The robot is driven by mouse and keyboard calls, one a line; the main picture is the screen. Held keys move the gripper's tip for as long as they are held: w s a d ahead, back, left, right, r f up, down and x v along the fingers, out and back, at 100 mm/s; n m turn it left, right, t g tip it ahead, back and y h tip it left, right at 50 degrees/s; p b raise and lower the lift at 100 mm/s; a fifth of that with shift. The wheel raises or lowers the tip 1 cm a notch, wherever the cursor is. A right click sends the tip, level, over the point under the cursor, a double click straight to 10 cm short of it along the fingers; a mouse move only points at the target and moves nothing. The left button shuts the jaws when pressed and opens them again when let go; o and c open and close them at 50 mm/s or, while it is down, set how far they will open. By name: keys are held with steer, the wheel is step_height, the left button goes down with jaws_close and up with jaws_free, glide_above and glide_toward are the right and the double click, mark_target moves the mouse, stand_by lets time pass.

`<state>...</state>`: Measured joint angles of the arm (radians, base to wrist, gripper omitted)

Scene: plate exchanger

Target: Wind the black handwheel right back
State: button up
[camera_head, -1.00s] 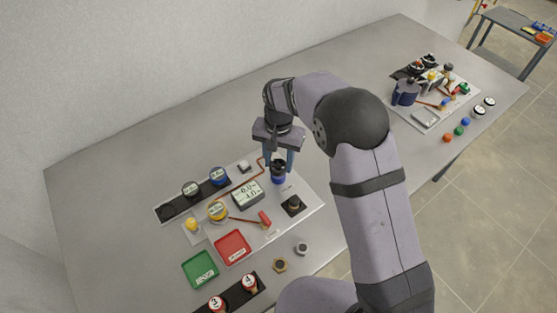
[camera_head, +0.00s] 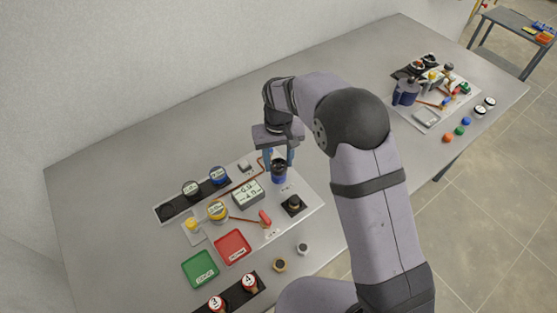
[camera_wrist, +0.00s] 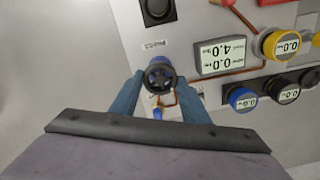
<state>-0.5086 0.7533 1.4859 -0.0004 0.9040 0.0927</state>
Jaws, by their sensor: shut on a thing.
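The black handwheel (camera_wrist: 158,75) is a spoked wheel on a blue body. It stands on the near pale panel, and in the head view its blue body (camera_head: 278,176) shows below my fingers. My gripper (camera_wrist: 159,82) points down over it, with one blue finger on each side, shut on the wheel. The fingers hide parts of the rim. In the head view my gripper (camera_head: 279,162) also covers the wheel's top. A grey display (camera_head: 248,195) beside it reads 0.0 above a second figure that looks like 4.0.
A black knob on a square base (camera_head: 293,204) stands close to the wheel. A yellow round gauge (camera_head: 217,210), a copper pipe and a red lever (camera_head: 265,218) share the panel. Red (camera_head: 233,246) and green (camera_head: 200,269) trays lie in front.

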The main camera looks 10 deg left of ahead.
steer(key=n, duration=0.4)
steer(key=shift+r+n, duration=0.1)
steer(key=shift+n, duration=0.2)
steer(key=n, duration=0.3)
steer(key=shift+a+n, duration=0.1)
steer(key=shift+n, duration=0.3)
steer(key=n, duration=0.3)
steer(key=shift+n, duration=2.1)
steer(key=o, duration=1)
steer(key=shift+o, duration=0.3)
